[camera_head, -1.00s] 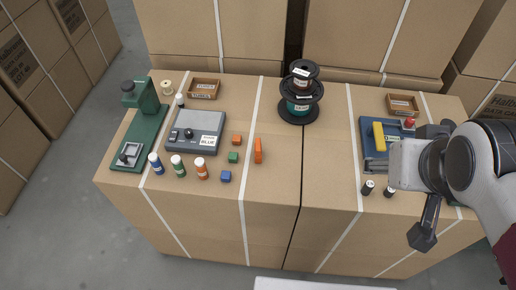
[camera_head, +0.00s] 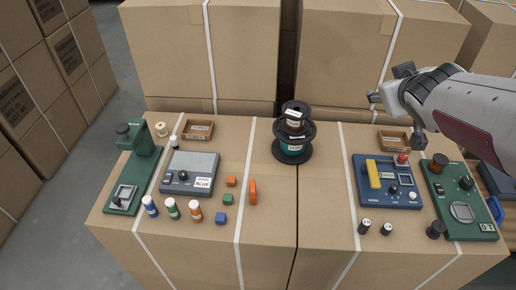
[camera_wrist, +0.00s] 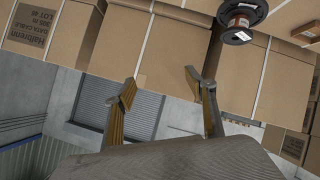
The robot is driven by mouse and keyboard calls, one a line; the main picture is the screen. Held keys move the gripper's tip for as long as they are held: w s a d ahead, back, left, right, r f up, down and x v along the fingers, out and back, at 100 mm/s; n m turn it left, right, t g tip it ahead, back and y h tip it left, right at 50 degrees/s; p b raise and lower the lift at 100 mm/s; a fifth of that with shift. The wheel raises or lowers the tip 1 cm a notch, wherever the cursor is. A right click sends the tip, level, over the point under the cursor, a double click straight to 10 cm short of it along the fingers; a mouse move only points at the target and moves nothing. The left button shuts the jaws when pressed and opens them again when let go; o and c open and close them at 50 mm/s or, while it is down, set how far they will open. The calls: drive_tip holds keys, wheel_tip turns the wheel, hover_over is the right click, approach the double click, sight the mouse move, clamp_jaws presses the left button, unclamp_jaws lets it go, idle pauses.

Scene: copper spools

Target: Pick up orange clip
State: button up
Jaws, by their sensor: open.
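The orange clip (camera_head: 253,192) stands on the cardboard table top near the middle, right of the small orange, green and blue blocks. My gripper (camera_head: 374,98) is at the upper right in the head view, raised above the back right of the table, far from the clip. In the wrist view my gripper (camera_wrist: 162,85) has its two fingers spread apart with nothing between them. The wrist view faces the stacked boxes and a wall; the clip is not in it.
A stack of spools (camera_head: 293,135) stands at the back middle. A grey scale (camera_head: 190,172) and a green device (camera_head: 137,170) are at left. A blue device (camera_head: 388,182) and another green device (camera_head: 460,205) are at right. The table between spools and blue device is clear.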

drive_tip(key=w+a+f+n+y, duration=0.4)
drive_tip(key=w, duration=0.6)
drive_tip(key=w+a+f+n+g+y, duration=0.1)
drive_tip(key=w+a+f+n+y, duration=0.25)
drive_tip(key=a+f, duration=0.4)
drive_tip(key=n+g+y, duration=0.8)
drive_tip(key=g, duration=0.4)
approach(253, 192)
drive_tip(key=w+a, duration=0.1)
drive_tip(key=w+f, duration=0.1)
drive_tip(key=w+a, duration=0.1)
drive_tip(key=shift+a+f, duration=0.25)
drive_tip(key=shift+a, duration=0.05)
drive_tip(key=shift+s+a+f+g, duration=0.15)
drive_tip(key=shift+s+g, duration=0.1)
drive_tip(key=shift+g, duration=0.15)
drive_tip(key=shift+a, duration=0.1)
